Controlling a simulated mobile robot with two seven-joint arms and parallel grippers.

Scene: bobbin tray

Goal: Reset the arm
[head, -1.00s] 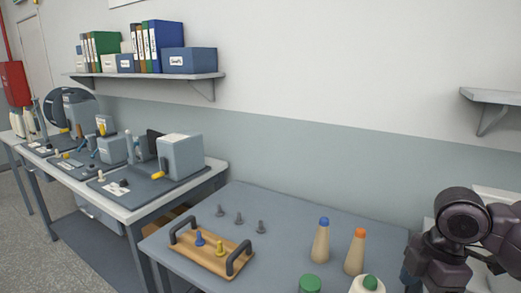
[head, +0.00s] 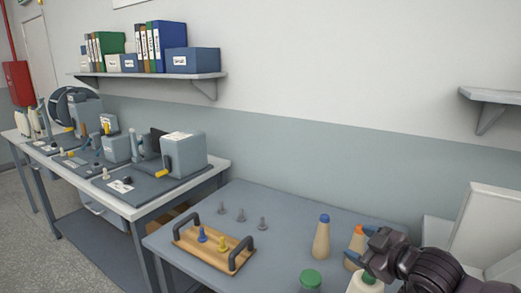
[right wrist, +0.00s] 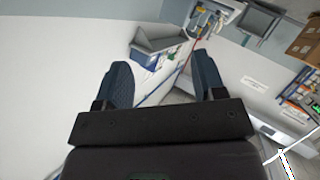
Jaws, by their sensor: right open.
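A wooden tray (head: 208,256) with two dark handles sits on the grey table in the head view. It holds a blue bobbin-like piece (head: 202,236) and a yellow one (head: 222,244). Three grey pieces (head: 241,215) stand on the table behind it. My right gripper (head: 367,247) is at the lower right, beside the bottles and well to the right of the tray. In the right wrist view its two blue fingers (right wrist: 162,82) are spread apart with nothing between them. My left gripper is not in view.
A blue-capped bottle (head: 321,238), an orange-capped bottle (head: 356,240) partly behind my gripper, a green-capped one (head: 309,280) and a white one (head: 362,285) stand near the gripper. A bench (head: 130,208) with winding machines is at left. The table's middle is clear.

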